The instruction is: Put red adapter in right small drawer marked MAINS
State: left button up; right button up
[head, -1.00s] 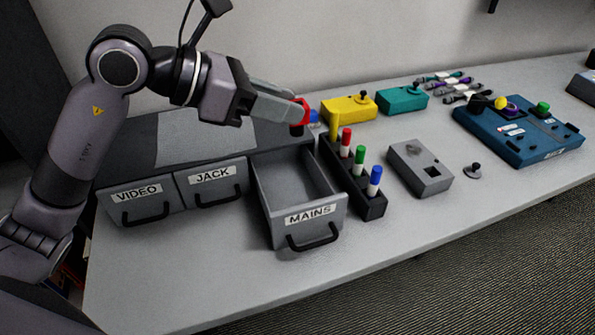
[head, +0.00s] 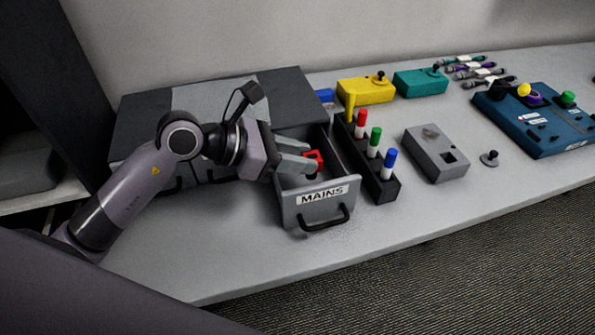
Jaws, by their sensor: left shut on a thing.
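The MAINS drawer (head: 321,197) is pulled open at the right end of the drawer unit (head: 222,95). My left gripper (head: 312,162) is shut on the red adapter (head: 316,157), over the open drawer. The adapter is between the fingertips; whether it touches the drawer floor I cannot tell. My left arm covers most of the fronts of the other two drawers. My right gripper is not in view.
A black rack (head: 382,190) with red, green and blue pens stands just right of the drawer. A grey box (head: 436,152), yellow box (head: 366,91), teal box (head: 420,82) and blue panel (head: 535,118) lie further right. The table front is clear.

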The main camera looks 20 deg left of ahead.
pick_arm(q)
jog(key=shift+f, duration=2.15)
jog(key=shift+f, duration=0.1)
jog(key=o, duration=1)
jog(key=shift+o, duration=0.2)
jog(key=b+v, duration=0.2)
jog(key=v, duration=1)
